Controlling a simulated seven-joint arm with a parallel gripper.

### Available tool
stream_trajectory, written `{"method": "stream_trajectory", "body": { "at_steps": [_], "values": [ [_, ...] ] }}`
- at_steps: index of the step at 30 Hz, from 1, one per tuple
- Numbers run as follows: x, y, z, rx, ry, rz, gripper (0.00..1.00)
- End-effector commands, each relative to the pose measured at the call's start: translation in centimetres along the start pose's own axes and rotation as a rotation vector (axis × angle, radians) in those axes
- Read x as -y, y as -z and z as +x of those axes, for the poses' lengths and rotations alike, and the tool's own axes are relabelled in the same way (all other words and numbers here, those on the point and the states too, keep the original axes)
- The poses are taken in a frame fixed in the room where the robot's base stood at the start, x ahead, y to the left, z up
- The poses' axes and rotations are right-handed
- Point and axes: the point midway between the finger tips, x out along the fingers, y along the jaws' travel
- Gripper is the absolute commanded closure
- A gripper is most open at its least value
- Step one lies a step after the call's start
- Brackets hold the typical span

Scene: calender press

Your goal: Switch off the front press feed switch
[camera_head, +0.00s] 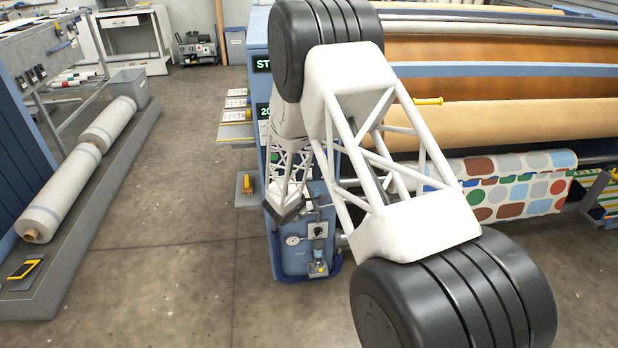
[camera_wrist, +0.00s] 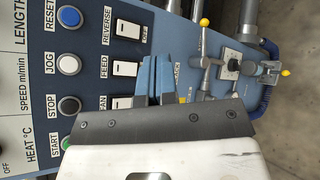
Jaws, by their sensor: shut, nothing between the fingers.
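The feed switch (camera_wrist: 124,66) is a white rocker in a dark frame beside the label FEED on the blue control panel. It shows in the wrist view, between the reverse switch (camera_wrist: 129,34) and the fan switch (camera_wrist: 121,101), which is partly covered by my gripper. I cannot tell which way the feed rocker is tipped. My gripper (camera_wrist: 156,66) is shut and empty, with its fingertips just right of the feed switch in that view. I cannot tell its distance from the panel. In the head view, my arm hides the switches.
Blue, white, black and green buttons, including the stop button (camera_wrist: 69,106), line the panel. A valve with yellow-tipped levers (camera_wrist: 231,57) sits to its right. In the head view, the press holds a tan roll (camera_head: 500,118) and patterned cloth (camera_head: 515,190).

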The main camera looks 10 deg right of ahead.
Motion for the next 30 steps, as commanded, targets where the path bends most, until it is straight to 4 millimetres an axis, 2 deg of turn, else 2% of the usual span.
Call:
{"method": "stream_trajectory", "body": {
  "at_steps": [16,30],
  "values": [
    [-0.3,0.3,0.5,0.001,0.001,0.0,1.0],
    [-2.4,2.4,3.4,0.0,0.001,0.001,1.0]
  ]
}}
